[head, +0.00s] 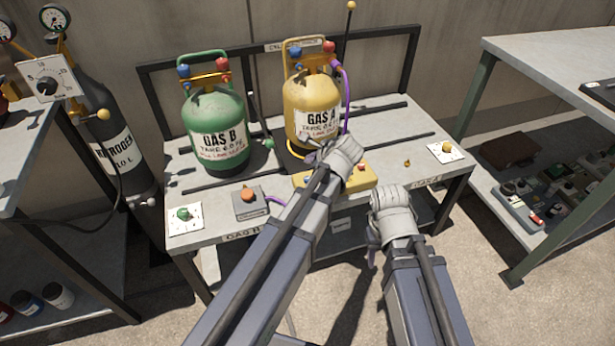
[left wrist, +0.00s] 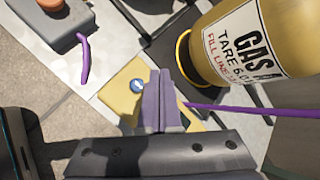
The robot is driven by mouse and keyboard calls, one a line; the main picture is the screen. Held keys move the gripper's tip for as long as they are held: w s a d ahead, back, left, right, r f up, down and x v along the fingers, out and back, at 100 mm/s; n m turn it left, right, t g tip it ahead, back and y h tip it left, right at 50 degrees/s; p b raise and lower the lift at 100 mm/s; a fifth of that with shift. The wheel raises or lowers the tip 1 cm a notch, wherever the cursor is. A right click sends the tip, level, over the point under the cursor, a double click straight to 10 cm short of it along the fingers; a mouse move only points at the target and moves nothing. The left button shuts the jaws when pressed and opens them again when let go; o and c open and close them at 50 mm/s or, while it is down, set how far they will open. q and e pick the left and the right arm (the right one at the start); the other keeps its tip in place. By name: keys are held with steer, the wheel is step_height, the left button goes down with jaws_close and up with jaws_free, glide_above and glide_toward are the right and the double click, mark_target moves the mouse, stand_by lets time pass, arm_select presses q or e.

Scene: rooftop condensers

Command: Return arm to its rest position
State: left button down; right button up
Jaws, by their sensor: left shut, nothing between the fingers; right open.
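My left arm reaches in from the bottom of the head view, and its gripper (head: 316,143) is over the workbench in front of the yellow GAS A cylinder (head: 312,105). In the left wrist view the left gripper's fingers (left wrist: 160,98) are together with nothing between them. They are above the yellow box (left wrist: 122,86), apart from the yellow cylinder (left wrist: 245,42). My right gripper (head: 392,198) is at the bench's front edge, right of the left arm. It is open; its fingertips are mostly hidden.
The bench (head: 375,110) also holds a green GAS B cylinder (head: 216,125), a grey box with an orange knob (head: 249,202) and a purple hose (head: 345,88). A nitrogen cylinder (head: 108,135) stands left. A shelved table (head: 560,60) stands right.

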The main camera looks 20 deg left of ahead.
stand_by(0.5)
arm_select(q)
steer(key=s+d+f+n+g+h, duration=0.2)
steer(key=s+d+n, duration=0.25)
steer(key=s, duration=0.35)
steer(key=s+d+f+n+g+h, duration=0.1)
steer(key=s+d+f+n+g, duration=0.15)
steer(key=s+n, duration=0.4)
steer(key=s+d+f+n+g+h, duration=0.25)
steer(key=s+d, duration=0.25)
steer(key=s, duration=0.4)
step_height(320, 180, up, 29)
steer(key=p, duration=2.8)
steer(key=shift+r+p, duration=0.15)
steer(key=shift+p, duration=0.25)
steer(key=shift+d+n, duration=0.1)
steer(key=shift+n, duration=0.15)
